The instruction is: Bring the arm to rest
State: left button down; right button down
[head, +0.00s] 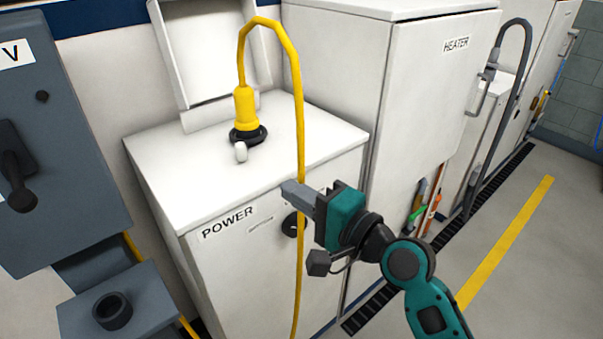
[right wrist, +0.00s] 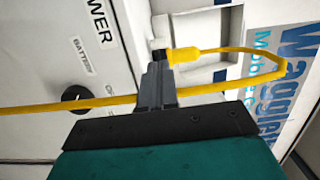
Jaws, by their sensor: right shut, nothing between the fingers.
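My right gripper (head: 290,188) is shut and empty in front of the white POWER cabinet (head: 190,205). In the right wrist view its closed fingers (right wrist: 155,85) point towards the cabinet top. A yellow cable (head: 299,120) loops up from a yellow plug (head: 244,108) on the cabinet top and hangs down the front. In the head view the cable passes close by the fingers. In the right wrist view it crosses beside them (right wrist: 110,104); I cannot tell whether they touch. My left gripper is not in view.
A raised white lid (head: 212,60) stands behind the plug. The HEATER cabinet (head: 425,110) is to the right. A grey cabinet with a lever (head: 15,170) is at the left. Floor at right is clear.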

jog(key=s+d+f+n+h, duration=0.2)
jog(key=s+d+f+h, duration=0.15)
jog(key=d+f, duration=0.4)
jog(key=s+d+f+n+h, duration=0.2)
jog(key=d+f+h, duration=0.25)
jog(key=f, duration=0.65)
jog(key=s+d+f+n+h, duration=0.4)
jog(key=s+d+f+n, duration=0.2)
jog(key=s+d+f, duration=0.2)
jog(key=shift+s+d+f+g, duration=0.3)
jog(key=shift+s+d, duration=0.4)
jog(key=shift+s, duration=0.45)
jog(key=shift+r, duration=0.1)
